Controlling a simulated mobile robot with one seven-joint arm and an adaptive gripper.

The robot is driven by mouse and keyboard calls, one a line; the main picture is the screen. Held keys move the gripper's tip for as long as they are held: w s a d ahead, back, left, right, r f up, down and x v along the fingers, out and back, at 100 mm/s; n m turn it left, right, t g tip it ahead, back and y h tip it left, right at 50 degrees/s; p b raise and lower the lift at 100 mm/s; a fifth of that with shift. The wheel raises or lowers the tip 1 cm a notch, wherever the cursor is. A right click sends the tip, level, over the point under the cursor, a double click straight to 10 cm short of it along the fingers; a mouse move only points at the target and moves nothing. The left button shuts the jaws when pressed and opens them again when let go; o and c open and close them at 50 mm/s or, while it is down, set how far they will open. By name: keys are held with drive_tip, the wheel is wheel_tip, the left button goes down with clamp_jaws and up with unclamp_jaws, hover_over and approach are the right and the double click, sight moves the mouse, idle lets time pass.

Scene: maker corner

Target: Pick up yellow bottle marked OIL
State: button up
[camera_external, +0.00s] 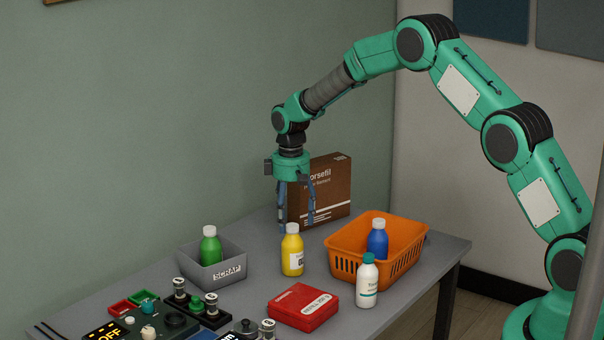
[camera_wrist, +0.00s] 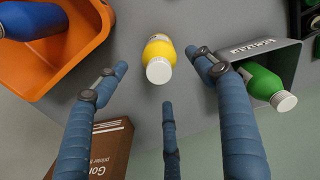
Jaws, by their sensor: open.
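The yellow bottle (camera_external: 292,250) with a white cap and a pale label stands upright on the grey table. The lettering on its label is too small to read. In the wrist view the yellow bottle (camera_wrist: 159,58) is at the top middle, cap toward the camera. My gripper (camera_external: 296,222) is open and empty, pointing down, above and behind the bottle. In the wrist view its blue fingers (camera_wrist: 163,85) are spread, with the bottle just beyond the gap between two of them. I see no contact.
A grey SCRAP bin (camera_external: 229,272) holding a green bottle (camera_external: 210,245) is left. An orange basket (camera_external: 345,265) with a blue bottle (camera_external: 377,239) is right. A white bottle (camera_external: 367,282), red box (camera_external: 304,307) and control panels (camera_external: 165,325) are in front. A brown box (camera_external: 330,190) stands behind.

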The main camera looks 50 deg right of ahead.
sight(291, 224)
wheel_tip(291, 224, down, 4)
drive_tip(key=shift+r, duration=0.1)
idle(0.4)
drive_tip(key=shift+s+f+b, duration=0.2)
drive_tip(key=shift+f+b, duration=0.65)
drive_tip(key=shift+f, duration=1.85)
drive_tip(key=shift+c, duration=0.5)
drive_tip(key=c, duration=1.4)
drive_tip(key=shift+r, duration=0.1)
